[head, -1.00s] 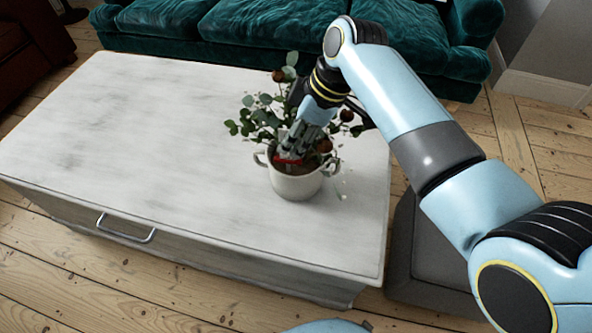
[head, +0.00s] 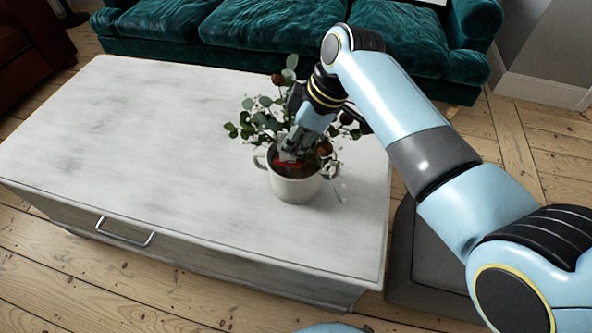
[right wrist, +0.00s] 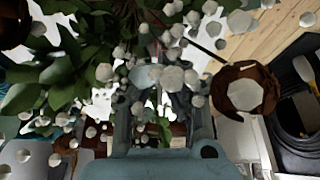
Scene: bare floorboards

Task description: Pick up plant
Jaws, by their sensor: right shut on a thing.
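The plant (head: 262,119) has green leaves and brownish-red flower heads and stands in a white two-handled pot (head: 296,190) on the white table, near its right end. My right gripper (head: 289,161) reaches down among the stems at the pot's rim and is shut on the plant. Red shows at its fingertips; the exact contact is hidden by leaves. In the right wrist view, leaves (right wrist: 70,68), small whitish buds and a brown flower head (right wrist: 243,90) crowd around the gripper. My left gripper is not in view.
The white table (head: 150,150) has a wide clear top left of the pot and a metal handle (head: 125,231) on its front. A green sofa (head: 250,25) stands behind. A dark grey block (head: 425,270) stands at the table's right.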

